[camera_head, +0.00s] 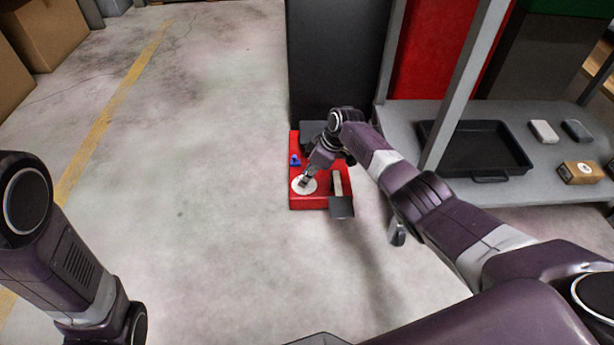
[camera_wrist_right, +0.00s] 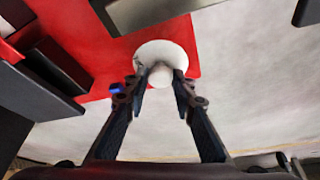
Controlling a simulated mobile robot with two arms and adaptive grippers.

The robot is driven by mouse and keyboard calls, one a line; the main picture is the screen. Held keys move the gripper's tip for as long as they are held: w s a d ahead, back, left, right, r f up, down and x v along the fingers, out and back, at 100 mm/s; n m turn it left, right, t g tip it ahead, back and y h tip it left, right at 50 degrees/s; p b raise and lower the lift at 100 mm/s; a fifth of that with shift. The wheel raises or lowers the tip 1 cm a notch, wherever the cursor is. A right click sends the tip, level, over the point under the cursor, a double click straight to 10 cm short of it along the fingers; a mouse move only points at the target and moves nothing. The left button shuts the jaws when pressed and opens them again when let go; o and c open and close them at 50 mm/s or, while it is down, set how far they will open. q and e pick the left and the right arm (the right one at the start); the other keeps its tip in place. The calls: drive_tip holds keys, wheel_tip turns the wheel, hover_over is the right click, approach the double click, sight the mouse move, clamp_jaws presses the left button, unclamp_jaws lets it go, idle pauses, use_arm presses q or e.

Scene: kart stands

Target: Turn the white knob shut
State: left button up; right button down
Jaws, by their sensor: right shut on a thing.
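The white knob (camera_head: 299,187) is a round white disc on top of a red box (camera_head: 308,203) in the head view. In the right wrist view the knob (camera_wrist_right: 171,50) has a raised white middle part between my fingertips. My right gripper (camera_head: 304,181) reaches down to the knob from above. In the right wrist view my right gripper (camera_wrist_right: 161,80) is shut on that middle part, with a finger on each side. My left arm is at the left edge of the head view, and its gripper is not in view.
A small blue part (camera_head: 295,160) and a pale upright bar (camera_head: 337,184) are on the red box beside the knob. A grey shelf (camera_head: 405,150) at the right holds a black tray (camera_head: 478,150) and small boxes.

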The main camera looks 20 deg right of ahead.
drive_tip(key=c, duration=1.6)
unclamp_jaws()
drive_tip(key=v, duration=1.2)
drive_tip(key=shift+a, duration=0.1)
